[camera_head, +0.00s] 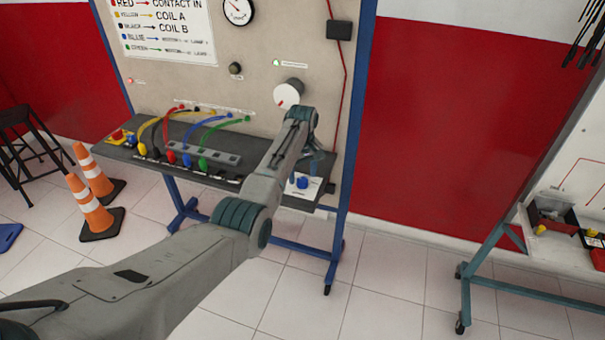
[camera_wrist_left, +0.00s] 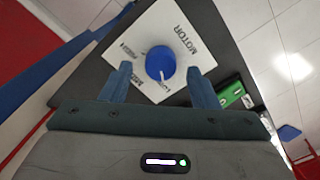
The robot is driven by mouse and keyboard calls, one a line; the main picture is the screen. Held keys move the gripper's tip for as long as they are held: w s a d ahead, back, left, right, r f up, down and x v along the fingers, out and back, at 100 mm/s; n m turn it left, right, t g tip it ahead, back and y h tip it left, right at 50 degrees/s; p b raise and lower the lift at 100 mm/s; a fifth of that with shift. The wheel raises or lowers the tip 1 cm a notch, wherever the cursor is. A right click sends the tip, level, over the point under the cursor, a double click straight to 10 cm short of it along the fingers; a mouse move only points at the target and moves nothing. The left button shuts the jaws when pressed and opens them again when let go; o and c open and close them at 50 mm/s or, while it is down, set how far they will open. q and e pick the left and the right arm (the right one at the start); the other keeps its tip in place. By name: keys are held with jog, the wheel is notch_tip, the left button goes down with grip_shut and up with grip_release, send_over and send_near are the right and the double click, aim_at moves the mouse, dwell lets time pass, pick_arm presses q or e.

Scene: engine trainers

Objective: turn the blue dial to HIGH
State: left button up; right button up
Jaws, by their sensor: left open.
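The blue dial (camera_head: 302,182) sits on a white label plate (camera_head: 312,192) at the right end of the trainer's dark shelf. In the left wrist view the dial (camera_wrist_left: 160,63) is round and blue, on the white plate (camera_wrist_left: 140,42) printed MOTOR with smaller position words around the dial. A light pointer mark shows at its lower edge; which word it points to is too small to tell. My left gripper (camera_head: 313,165) is over the shelf's right end. In the wrist view its two fingers (camera_wrist_left: 161,80) are open, one on each side of the dial, with gaps to it. My right gripper is not in view.
Coloured cables (camera_head: 205,130) plug into the shelf and panel left of my arm. A white knob (camera_head: 288,94) and a gauge (camera_head: 238,10) are on the upright panel. Orange cones (camera_head: 90,205) stand at the left. A second bench (camera_head: 560,250) is at the right.

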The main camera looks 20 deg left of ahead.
pick_arm(q)
jog(key=shift+f, duration=0.75)
jog(key=shift+c, duration=0.8)
jog(key=c, duration=0.8)
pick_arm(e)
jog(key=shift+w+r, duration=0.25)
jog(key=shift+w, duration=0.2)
